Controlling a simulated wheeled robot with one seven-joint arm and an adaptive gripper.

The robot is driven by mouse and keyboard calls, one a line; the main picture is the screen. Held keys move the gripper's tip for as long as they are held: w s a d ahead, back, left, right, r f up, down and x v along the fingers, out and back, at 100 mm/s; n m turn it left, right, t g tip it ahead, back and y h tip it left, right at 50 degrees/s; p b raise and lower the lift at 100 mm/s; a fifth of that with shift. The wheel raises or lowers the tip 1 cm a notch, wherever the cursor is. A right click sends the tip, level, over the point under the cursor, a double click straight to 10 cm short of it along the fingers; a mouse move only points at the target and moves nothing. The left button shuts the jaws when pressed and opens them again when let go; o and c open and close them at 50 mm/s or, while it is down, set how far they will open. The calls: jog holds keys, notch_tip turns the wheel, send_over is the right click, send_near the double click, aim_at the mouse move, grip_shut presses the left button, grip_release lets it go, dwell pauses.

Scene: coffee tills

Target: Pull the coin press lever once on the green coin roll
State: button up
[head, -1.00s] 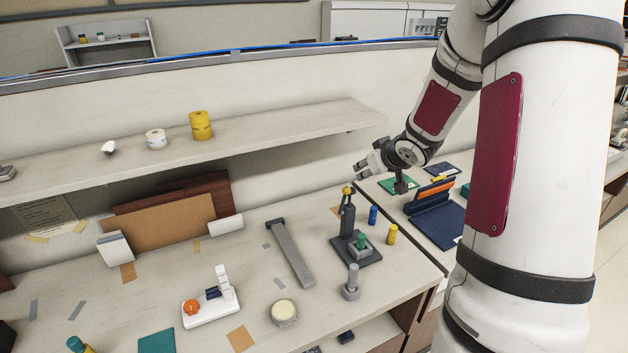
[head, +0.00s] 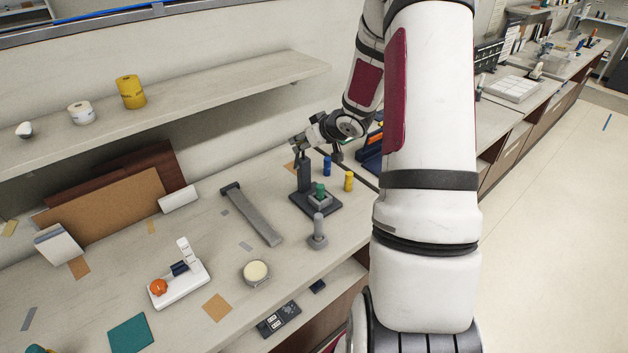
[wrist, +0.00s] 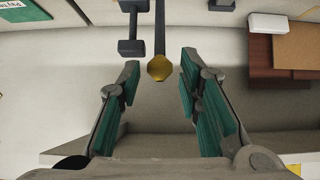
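The dark grey coin press (head: 304,172) stands upright on the counter near its right end. The green coin roll (head: 320,188) sits upright on the press base, in front of the post. In the wrist view, the press lever is a dark bar ending in a yellow knob (wrist: 160,68). My gripper (wrist: 159,67) is open, with green-padded fingers on either side of the knob and a visible gap to each.
A blue roll (head: 327,166) and a yellow roll (head: 348,181) stand right of the press. A grey post-like tool (head: 317,232) stands in front, and a long grey bar (head: 252,215) lies left. The shelf (head: 215,98) runs along the wall behind.

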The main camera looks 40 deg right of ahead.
jog(key=shift+b+x, duration=0.35)
jog(key=shift+x, duration=0.45)
jog(key=shift+s+r, duration=0.15)
jog(key=shift+r, duration=0.1)
jog(key=c, duration=0.7)
jog(key=shift+s, duration=0.1)
jog(key=s+f, duration=0.1)
jog(key=s, duration=0.1)
jog(key=s+f+p, duration=0.1)
jog(key=s, duration=0.1)
jog(key=shift+a+f, duration=0.1)
jog(key=shift+f, duration=0.1)
jog(key=shift+s+a+f+p, duration=0.15)
jog(key=shift+s+f+p, duration=0.25)
jog(key=shift+s+f, duration=1.25)
jog(key=shift+w+f, duration=0.15)
